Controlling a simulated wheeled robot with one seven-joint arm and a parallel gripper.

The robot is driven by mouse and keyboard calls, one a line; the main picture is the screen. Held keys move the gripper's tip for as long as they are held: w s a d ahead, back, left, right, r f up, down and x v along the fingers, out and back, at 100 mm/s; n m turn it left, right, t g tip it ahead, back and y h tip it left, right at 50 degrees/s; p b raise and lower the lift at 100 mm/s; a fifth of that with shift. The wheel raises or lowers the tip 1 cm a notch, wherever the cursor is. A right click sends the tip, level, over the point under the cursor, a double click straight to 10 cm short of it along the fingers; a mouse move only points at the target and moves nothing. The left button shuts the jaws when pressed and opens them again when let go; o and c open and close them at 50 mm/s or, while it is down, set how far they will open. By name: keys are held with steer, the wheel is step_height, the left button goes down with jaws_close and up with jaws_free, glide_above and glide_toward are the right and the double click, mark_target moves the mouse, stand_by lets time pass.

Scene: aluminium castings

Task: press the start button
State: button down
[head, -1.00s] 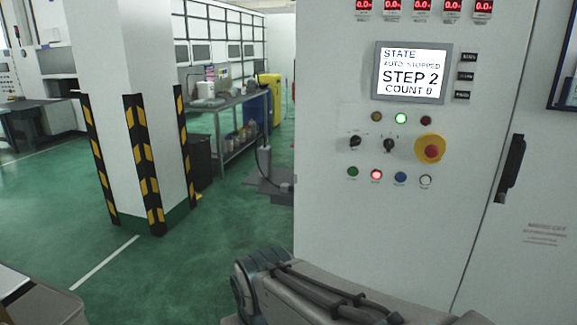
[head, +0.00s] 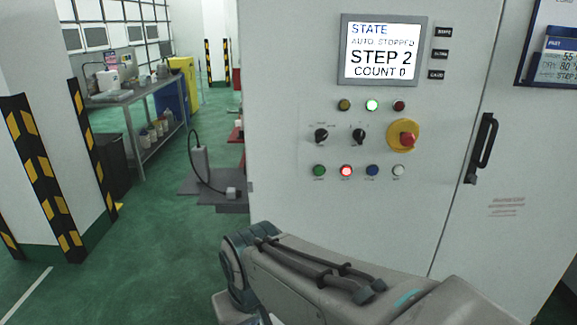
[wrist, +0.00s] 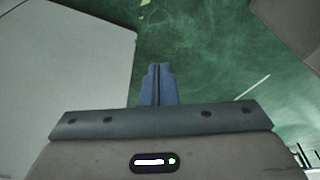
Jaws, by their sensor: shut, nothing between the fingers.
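The control cabinet (head: 300,210) stands ahead, its panel facing me in the head view. Its lower button row has a green button (head: 319,170), a lit red button (head: 346,170), a blue one (head: 372,171) and a white one (head: 398,171). Their small labels are too blurred to read. The screen (head: 383,51) reads STATE, AUTO STOPPED, STEP 2, COUNT 0. In the wrist view my gripper (wrist: 159,68) is shut and empty, over green floor. In the head view my arm is below the panel, apart from the buttons, and my fingers are not visible.
A red emergency stop on a yellow base (head: 407,138) sits right of two black selector knobs (head: 340,136). A black door handle (head: 481,148) sticks out further right. A striped pillar (head: 50,130) stands left. Green floor is open between pillar and cabinet.

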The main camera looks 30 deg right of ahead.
steer(key=shift+s, duration=0.2)
steer(key=s+d+n+g+h, duration=0.1)
steer(key=d+n+g+h, duration=0.5)
steer(key=d+n+h, duration=0.95)
steer(key=w+d+r+n+h, duration=0.1)
steer(key=w+d+r+n, duration=0.15)
steer(key=d, duration=0.25)
steer(key=w+d+r+n, duration=0.2)
steer(key=d+n, duration=0.1)
steer(key=d, duration=0.2)
steer(key=w+r+n+t+h, duration=0.1)
steer(key=w+n+t+h, duration=0.1)
steer(key=w+n+t, duration=0.3)
steer(key=w+r+n+t+h, duration=0.2)
steer(key=w+n+t, duration=0.3)
steer(key=n, duration=0.5)
steer(key=shift+w+r+t+h, duration=0.25)
steer(key=shift+w+t+h, duration=0.05)
steer(key=shift+w+h, duration=0.35)
